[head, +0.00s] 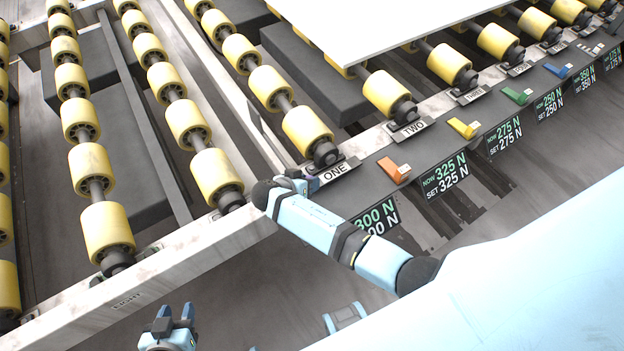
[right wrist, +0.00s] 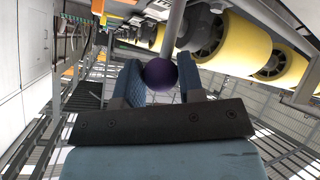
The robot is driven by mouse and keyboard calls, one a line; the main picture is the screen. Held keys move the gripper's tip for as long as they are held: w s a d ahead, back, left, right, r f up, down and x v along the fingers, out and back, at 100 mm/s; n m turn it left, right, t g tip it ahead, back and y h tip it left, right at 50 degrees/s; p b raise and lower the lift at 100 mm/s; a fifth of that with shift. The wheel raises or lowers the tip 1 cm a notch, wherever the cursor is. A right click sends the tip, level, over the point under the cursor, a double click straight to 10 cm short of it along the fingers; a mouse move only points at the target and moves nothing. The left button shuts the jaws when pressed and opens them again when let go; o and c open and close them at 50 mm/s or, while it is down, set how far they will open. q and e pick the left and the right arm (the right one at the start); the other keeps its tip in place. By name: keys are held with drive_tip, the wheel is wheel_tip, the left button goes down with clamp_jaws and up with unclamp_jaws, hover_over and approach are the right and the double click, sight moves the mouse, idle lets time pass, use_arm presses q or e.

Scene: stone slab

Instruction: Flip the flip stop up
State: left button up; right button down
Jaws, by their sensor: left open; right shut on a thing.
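A dark purple ball knob (right wrist: 160,76) on a metal rod (right wrist: 175,28) shows in the right wrist view. I take it for the flip stop's handle. My right gripper (right wrist: 161,88) is shut on this knob, with a finger on each side. In the head view my right gripper (head: 302,184) is at the conveyor frame beside the label ONE (head: 337,171); the knob is hidden there. My left gripper (head: 174,324) is open and empty at the bottom of the head view, apart from the frame.
Yellow rollers (head: 108,228) fill the conveyor. A white slab (head: 390,25) lies at the top. Coloured tabs, including an orange one (head: 395,170) and a yellow one (head: 463,128), line the rail above force displays (head: 445,177). The floor beside my left gripper is clear.

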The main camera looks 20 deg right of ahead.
use_arm(q)
drive_tip(key=shift+f, duration=0.3)
use_arm(e)
drive_tip(key=shift+s+a+f, duration=0.2)
drive_tip(key=shift+a+f, duration=0.1)
drive_tip(key=shift+f, duration=0.05)
drive_tip(key=c, duration=1)
unclamp_jaws()
drive_tip(key=shift+o, duration=1.4)
drive_tip(key=shift+w, duration=0.3)
use_arm(q)
drive_tip(key=shift+w+a, duration=0.1)
drive_tip(key=shift+r, duration=0.1)
use_arm(e)
drive_tip(key=shift+d+r, duration=0.1)
drive_tip(key=shift+r, duration=0.1)
